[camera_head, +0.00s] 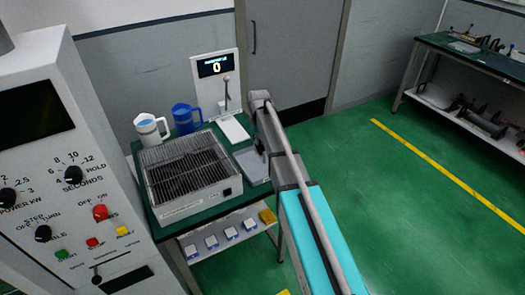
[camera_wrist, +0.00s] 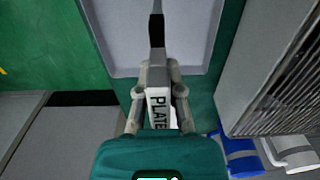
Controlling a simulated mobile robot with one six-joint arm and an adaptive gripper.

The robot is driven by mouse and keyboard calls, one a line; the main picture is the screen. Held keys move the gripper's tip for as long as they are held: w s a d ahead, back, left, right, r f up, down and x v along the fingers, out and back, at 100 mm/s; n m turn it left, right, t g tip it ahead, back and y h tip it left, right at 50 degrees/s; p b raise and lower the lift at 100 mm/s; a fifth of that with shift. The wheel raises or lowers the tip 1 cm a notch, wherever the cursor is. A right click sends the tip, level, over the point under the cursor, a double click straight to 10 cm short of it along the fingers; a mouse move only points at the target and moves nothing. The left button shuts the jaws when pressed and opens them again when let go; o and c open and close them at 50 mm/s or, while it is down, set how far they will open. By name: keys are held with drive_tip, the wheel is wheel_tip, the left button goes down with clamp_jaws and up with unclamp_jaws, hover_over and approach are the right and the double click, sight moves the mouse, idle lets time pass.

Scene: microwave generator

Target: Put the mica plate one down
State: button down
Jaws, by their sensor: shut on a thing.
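The mica plate one shows in the wrist view as a pale piece (camera_wrist: 158,105) lettered "PLATE", with a thin dark part running up from it. My gripper (camera_wrist: 159,82) is shut on it, one finger on each side. The dark part overlaps a pale grey tray (camera_wrist: 110,40) in that view; I cannot tell whether it touches. In the head view the tray (camera_head: 247,163) lies on the green table, right of the grilled box. My arm hides most of the gripper and plate there.
The grilled white box (camera_head: 190,172) takes up much of the green table (camera_head: 215,212). A white jug (camera_head: 150,130) and a blue jug (camera_head: 186,118) stand behind it. A stand with a display reading 0 (camera_head: 217,70) is at the back. A control cabinet (camera_head: 60,150) is at left.

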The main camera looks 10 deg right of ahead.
drive_tip(key=shift+w+d+f, duration=0.15)
drive_tip(key=shift+f, duration=0.1)
drive_tip(key=f+b, duration=0.3)
drive_tip(key=b, duration=0.1)
drive_tip(key=shift+w+d+f, duration=0.25)
drive_tip(key=shift+f, duration=0.15)
drive_tip(key=shift+f+b, duration=0.35)
idle(0.4)
drive_tip(key=c, duration=0.8)
unclamp_jaws()
drive_tip(key=shift+r, duration=0.25)
wheel_tip(320, 180, up, 12)
drive_tip(key=p, duration=1.2)
drive_tip(key=shift+r+p, duration=0.15)
drive_tip(key=shift+p, duration=0.2)
